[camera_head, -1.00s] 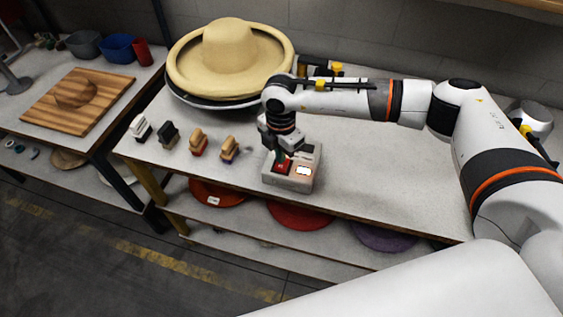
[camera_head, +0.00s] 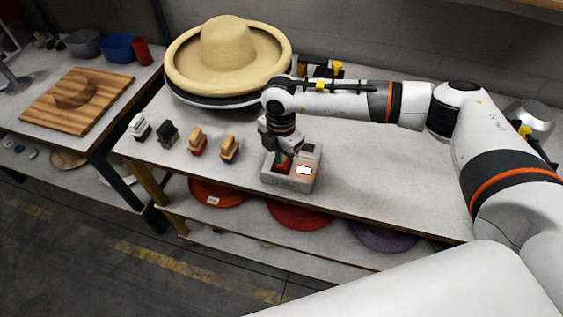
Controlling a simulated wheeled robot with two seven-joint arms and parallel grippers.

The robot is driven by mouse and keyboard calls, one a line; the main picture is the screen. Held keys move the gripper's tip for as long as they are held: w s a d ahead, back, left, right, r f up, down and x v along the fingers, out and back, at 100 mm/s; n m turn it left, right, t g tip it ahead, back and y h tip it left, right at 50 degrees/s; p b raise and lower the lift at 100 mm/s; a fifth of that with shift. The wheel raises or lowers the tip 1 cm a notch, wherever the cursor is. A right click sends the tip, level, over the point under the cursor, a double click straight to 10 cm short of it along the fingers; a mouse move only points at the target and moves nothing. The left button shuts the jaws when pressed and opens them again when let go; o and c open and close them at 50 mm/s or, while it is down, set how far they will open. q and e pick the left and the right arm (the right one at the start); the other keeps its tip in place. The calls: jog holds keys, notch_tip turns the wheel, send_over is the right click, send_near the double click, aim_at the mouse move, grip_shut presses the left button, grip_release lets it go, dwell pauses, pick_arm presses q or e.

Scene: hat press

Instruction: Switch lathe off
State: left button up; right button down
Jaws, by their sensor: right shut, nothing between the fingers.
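A small grey control box (camera_head: 292,184) sits near the front edge of the middle table. A red patch (camera_head: 280,168) and a lit white patch (camera_head: 303,170) show on its top. My right gripper (camera_head: 283,158) is shut and empty, pointing down over the red part of the box. I cannot tell whether its fingertips touch it. A wide straw-coloured hat (camera_head: 228,45) rests on a dark round base (camera_head: 205,100) at the back left of this table. My left gripper is not in view.
A side table at left holds a striped board (camera_head: 45,110) with a brown hat (camera_head: 75,92). Coloured discs (camera_head: 300,215) lie on the shelf below. The tabletop right of the box is clear.

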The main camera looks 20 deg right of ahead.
jog(key=shift+f+b, duration=0.7)
jog(key=shift+f, duration=0.2)
jog(key=shift+s+r, duration=0.1)
dwell(0.3)
jog(key=shift+r+p, duration=0.7)
jog(key=shift+r, duration=0.1)
jog(key=shift+r+p, duration=1.5)
jog(key=shift+r, duration=1.15)
